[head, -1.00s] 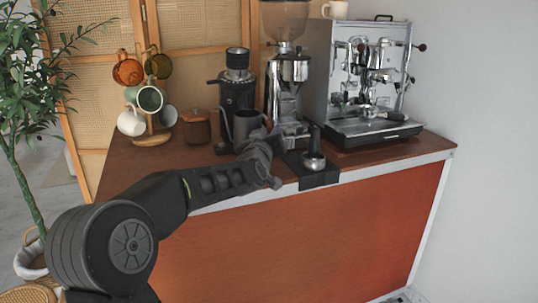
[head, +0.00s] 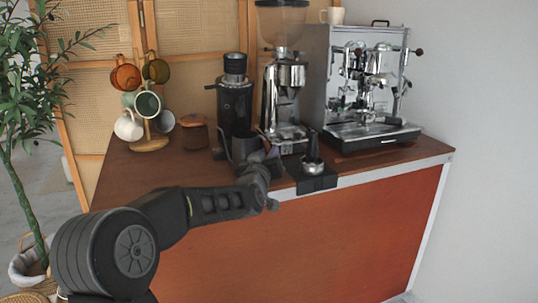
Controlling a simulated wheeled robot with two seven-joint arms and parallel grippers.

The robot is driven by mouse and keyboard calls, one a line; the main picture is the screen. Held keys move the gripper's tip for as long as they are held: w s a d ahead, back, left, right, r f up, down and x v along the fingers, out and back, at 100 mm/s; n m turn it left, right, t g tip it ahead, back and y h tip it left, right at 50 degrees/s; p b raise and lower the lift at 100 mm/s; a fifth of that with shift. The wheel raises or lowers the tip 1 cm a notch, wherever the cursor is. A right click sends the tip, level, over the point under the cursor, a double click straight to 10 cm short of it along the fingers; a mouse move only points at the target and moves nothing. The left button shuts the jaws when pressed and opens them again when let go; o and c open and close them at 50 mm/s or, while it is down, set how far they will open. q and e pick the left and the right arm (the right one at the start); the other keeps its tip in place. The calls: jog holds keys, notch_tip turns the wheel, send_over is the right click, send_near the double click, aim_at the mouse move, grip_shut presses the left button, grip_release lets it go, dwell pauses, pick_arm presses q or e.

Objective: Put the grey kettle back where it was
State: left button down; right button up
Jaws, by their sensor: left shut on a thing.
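The grey kettle (head: 243,148), a dark grey open-topped vessel, is low over the wooden counter, in front of the black grinder. My left gripper (head: 260,166) is shut on the kettle from the front right. The gripper hides the kettle's lower right part, and I cannot tell whether its base touches the counter. The kettle looks upright. My right gripper is not in view.
The black grinder (head: 235,105) stands behind the kettle, with the chrome grinder (head: 283,95) to its right. A tamper on a black mat (head: 318,183) is right of my gripper. A brown jar (head: 194,133) and mug tree (head: 148,143) stand left. Counter (head: 165,175) is clear at front left.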

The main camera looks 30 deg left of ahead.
pick_arm(q)
jog(key=c, duration=1.3)
grip_release()
jog(key=shift+f, duration=0.1)
jog(key=v, duration=1.2)
jog(key=shift+b, duration=0.35)
